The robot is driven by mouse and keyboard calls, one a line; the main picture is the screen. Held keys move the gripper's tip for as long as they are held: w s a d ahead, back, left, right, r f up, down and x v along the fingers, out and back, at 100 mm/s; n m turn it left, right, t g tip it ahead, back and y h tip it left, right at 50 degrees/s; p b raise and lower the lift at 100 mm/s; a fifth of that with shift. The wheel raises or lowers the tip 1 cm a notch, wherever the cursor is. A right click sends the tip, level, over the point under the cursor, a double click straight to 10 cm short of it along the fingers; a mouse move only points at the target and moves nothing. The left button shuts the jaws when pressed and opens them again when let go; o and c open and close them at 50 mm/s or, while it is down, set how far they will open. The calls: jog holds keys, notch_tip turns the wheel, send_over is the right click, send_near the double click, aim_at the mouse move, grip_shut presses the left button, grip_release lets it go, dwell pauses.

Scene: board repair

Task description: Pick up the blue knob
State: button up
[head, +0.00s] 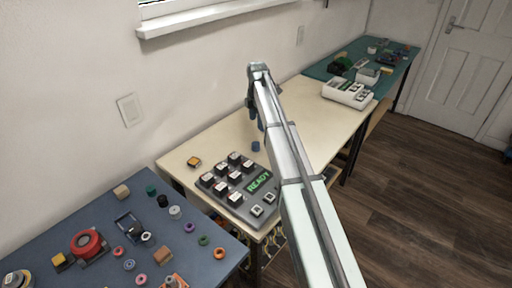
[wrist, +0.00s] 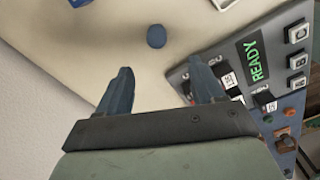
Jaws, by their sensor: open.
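The blue knob (wrist: 156,37) is a small dark blue round piece on the cream tabletop (wrist: 125,25). In the head view my gripper (head: 256,117) hangs over the cream table and is partly hidden by my arm.
The grey keypad (head: 262,208) with a green READY display stands beside the knob; in the wrist view the keypad (wrist: 275,80) is close to the right finger. A blue bench (head: 80,222) with many small parts is at left. A blue object (wrist: 80,3) is cut off at top.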

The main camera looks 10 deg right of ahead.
jog(key=m, duration=0.4)
send_over(256, 143)
jog(key=f, duration=0.8)
jog(key=shift+s+d+f, duration=0.1)
jog(key=shift+s+f, duration=0.2)
jog(key=shift+w+f, duration=0.15)
jog(key=shift+f, duration=1.2)
jog(key=shift+w+f, duration=0.15)
jog(key=shift+f, duration=1.15)
jog(key=c, duration=1.1)
